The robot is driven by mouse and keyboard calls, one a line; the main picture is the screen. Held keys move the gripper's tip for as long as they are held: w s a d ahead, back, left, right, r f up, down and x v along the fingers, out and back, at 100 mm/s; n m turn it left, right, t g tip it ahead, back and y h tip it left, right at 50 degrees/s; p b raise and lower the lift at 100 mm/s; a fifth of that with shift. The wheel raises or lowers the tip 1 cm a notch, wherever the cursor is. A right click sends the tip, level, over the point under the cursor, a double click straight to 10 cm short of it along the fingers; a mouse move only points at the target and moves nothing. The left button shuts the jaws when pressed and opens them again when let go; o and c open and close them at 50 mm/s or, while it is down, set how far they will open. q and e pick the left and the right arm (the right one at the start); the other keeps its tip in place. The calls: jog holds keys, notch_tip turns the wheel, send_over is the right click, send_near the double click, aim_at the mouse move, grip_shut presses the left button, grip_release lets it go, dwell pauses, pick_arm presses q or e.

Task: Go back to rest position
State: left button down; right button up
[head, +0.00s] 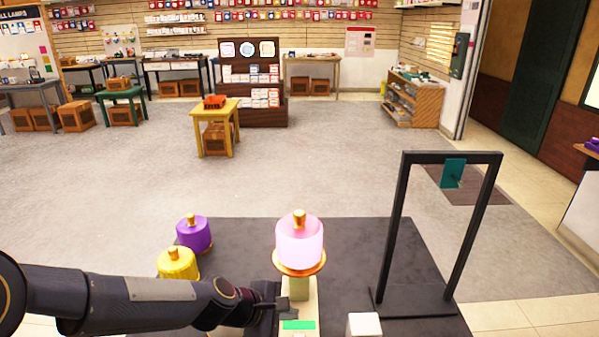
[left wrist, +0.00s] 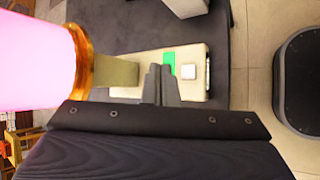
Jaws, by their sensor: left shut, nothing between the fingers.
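My left arm comes in from the left in the head view, low over the dark table (head: 345,240). Its gripper (head: 286,304) is shut and empty, beside the pale base (head: 300,311) of a glowing pink lamp (head: 299,243). In the left wrist view the closed fingers (left wrist: 160,84) point at this base (left wrist: 130,55), near a green patch (left wrist: 170,62) and a white button (left wrist: 188,72). I cannot tell whether the fingertips touch it. The lamp (left wrist: 38,60) stands upright on its post. My right gripper is not in view.
A purple lamp (head: 194,233) and a yellow lamp (head: 177,264) stand behind my left arm. A black frame (head: 397,225) with a teal piece (head: 453,173) rises at the right. A white block (head: 364,324) sits at the front. The floor beyond is mostly clear.

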pick_arm(q)
jog(key=s+a+r+m+y+p, duration=0.1)
jog(key=s+a+r+m, duration=0.75)
jog(key=s+a, duration=0.2)
jog(key=s+a+m+y, duration=0.1)
jog(key=s+a+m, duration=0.1)
jog(key=s+a, duration=0.2)
jog(key=s+a+m+y, duration=0.1)
jog(key=s+a+m, duration=0.2)
jog(key=s, duration=0.5)
jog(key=shift+a+y+p, duration=0.3)
jog(key=shift+a+p, duration=0.1)
